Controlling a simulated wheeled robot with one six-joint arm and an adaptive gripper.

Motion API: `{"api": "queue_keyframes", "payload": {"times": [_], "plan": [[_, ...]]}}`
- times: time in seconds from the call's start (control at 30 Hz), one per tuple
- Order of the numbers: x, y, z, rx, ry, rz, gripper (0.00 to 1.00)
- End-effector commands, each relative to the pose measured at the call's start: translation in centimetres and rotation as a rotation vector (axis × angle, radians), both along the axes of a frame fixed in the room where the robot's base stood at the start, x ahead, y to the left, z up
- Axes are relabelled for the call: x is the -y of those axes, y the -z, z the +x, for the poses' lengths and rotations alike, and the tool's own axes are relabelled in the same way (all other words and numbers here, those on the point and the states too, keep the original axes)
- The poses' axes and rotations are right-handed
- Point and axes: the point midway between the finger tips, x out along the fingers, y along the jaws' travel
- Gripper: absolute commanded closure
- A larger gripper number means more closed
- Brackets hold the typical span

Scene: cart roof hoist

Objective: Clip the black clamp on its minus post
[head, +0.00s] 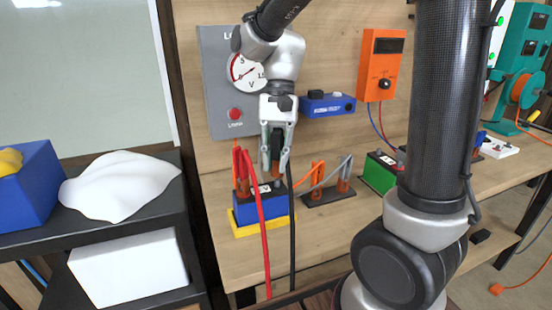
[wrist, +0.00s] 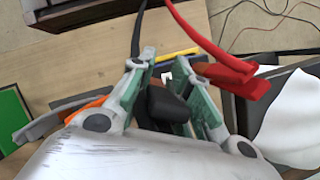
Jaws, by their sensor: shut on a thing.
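My gripper (head: 277,155) is shut on the black clamp (head: 276,168), above the right part of the blue battery (head: 276,207). In the wrist view the black clamp (wrist: 168,106) sits between the green-padded fingers of my gripper (wrist: 160,100). The black cable (head: 291,235) hangs down from the clamp past the battery's right side. The red clamp (head: 241,168) stands at the left end of the battery; it also shows in the wrist view (wrist: 228,80), close beside my fingers. The minus post is hidden behind the clamp and fingers, so I cannot tell whether they touch.
The battery stands in a yellow tray (head: 240,231) on the wooden bench. To its right are a dark stand (head: 328,197) with orange and grey clamps and a green battery (head: 379,174). A grey dial panel (head: 217,100) and a blue box (head: 328,104) are behind.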

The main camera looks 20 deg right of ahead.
Motion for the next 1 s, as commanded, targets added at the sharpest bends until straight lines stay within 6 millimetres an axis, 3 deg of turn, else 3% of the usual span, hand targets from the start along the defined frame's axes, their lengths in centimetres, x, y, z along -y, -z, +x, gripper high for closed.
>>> {"api": "queue_keyframes", "payload": {"times": [1.0], "plan": [[0.0, 2.5, 0.0, -0.001, 0.0, 0.0, 1.0]]}}
